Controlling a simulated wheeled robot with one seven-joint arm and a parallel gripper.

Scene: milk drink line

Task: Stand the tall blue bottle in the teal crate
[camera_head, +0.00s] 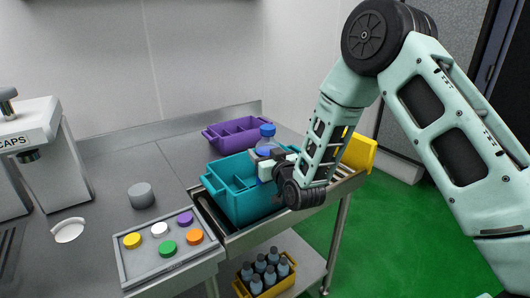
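The teal crate (238,205) stands on the metal conveyor, with dividers inside. A blue-capped bottle (267,142) stands upright at the crate's right end, its cap and shoulder above the rim. Its lower part is hidden by my gripper and the crate, so I cannot tell if it rests on the crate floor. My gripper (268,168) is at the bottle's side, over the crate's right end. Its fingers overlap the bottle in the picture. I cannot tell whether they are closed on it.
A purple crate (222,142) stands behind the teal one, and a yellow bin (358,153) is at the right. A grey tray (133,273) holds several coloured caps. A grey cylinder (142,195) stands nearby. A yellow crate (281,290) of bottles is on the lower shelf.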

